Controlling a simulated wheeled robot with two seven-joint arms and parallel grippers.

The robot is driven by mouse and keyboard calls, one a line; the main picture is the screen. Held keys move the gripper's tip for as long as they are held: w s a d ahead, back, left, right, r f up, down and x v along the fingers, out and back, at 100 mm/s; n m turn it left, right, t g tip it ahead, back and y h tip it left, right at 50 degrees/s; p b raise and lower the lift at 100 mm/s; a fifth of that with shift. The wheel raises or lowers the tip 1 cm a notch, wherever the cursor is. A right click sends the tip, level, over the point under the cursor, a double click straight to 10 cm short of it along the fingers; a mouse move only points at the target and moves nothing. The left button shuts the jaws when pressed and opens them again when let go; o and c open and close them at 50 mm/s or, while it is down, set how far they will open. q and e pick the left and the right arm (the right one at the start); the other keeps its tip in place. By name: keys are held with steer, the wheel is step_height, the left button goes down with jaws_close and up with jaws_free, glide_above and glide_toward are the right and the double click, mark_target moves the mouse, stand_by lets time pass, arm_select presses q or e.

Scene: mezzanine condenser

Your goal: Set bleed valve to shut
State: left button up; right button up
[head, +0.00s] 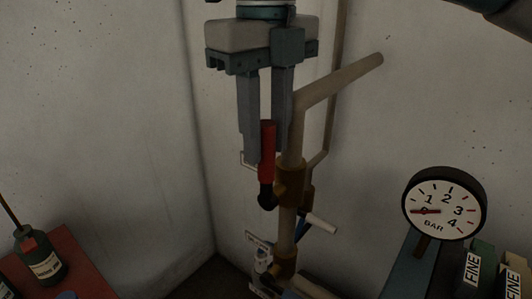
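The valve lever has a red handle (267,148) standing upright beside the beige vertical pipe, with a dark elbow at its lower end next to a brass valve body (290,183). No label shows which valve it is. My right gripper (265,143) comes down from above, its two grey fingers on either side of the red handle's upper part. The gap between the fingers is narrow and they look closed on the handle; the right finger's tip is partly hidden by handle and pipe. My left gripper is not in view.
A round BAR gauge (444,205) stands at the right, its red needle pointing left. A dark bottle (40,257) stands on a red surface (80,268) at lower left. A beige branch pipe (345,80) rises rightward beside the gripper.

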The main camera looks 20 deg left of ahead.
mark_target(266, 162)
steer(key=shift+f+p, duration=0.45)
steer(key=shift+f, duration=1.7)
jaws_close()
